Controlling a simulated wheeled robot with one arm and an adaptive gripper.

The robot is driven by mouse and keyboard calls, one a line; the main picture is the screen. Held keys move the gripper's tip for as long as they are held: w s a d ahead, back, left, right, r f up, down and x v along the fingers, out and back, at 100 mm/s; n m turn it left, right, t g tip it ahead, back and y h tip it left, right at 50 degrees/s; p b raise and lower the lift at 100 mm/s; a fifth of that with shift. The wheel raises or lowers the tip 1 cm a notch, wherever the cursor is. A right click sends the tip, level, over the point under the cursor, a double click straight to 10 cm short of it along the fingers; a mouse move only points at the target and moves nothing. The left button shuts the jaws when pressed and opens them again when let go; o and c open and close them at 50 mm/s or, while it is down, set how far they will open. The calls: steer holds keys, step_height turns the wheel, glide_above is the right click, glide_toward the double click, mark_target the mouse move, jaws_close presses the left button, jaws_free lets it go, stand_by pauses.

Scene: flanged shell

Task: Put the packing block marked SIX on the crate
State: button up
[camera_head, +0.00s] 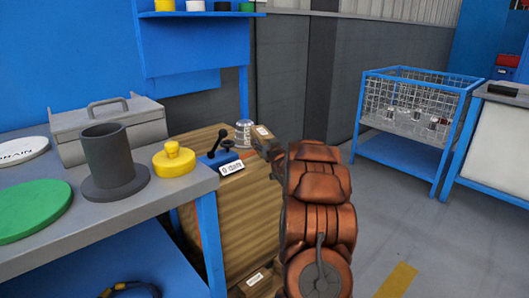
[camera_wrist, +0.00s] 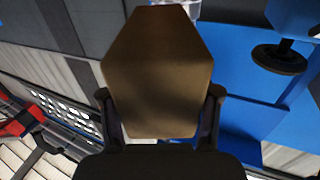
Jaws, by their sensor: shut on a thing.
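In the wrist view my gripper (camera_wrist: 158,112) is shut on a brown packing block (camera_wrist: 157,65), with a dark finger on each side. No marking shows on the face turned to that camera. In the head view a block with a white label (camera_head: 262,131) shows at the end of my arm, over the right back part of the crate; its writing is too small to read. My gripper is mostly hidden there behind my arm. The wooden crate (camera_head: 230,228) stands right of the bench. I cannot tell whether the held block touches it.
A blue tool with a black knob (camera_head: 220,158) and a clear jar (camera_head: 243,132) stand on the crate's top. Another labelled block (camera_head: 255,281) is low in front. The grey bench (camera_head: 75,225) holds a dark flanged shell (camera_head: 110,160) and yellow knob (camera_head: 174,160). A mesh bin (camera_head: 415,110) stands right.

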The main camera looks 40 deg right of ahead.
steer(key=shift+f+b, duration=0.9)
steer(key=shift+f, duration=0.8)
steer(key=shift+r, duration=0.1)
steer(key=o, duration=1.5)
steer(key=shift+f, duration=0.2)
steer(key=shift+r, duration=0.2)
steer(key=shift+s, duration=0.3)
steer(key=p+v, duration=0.2)
steer(key=v, duration=0.9)
steer(key=shift+p, duration=0.4)
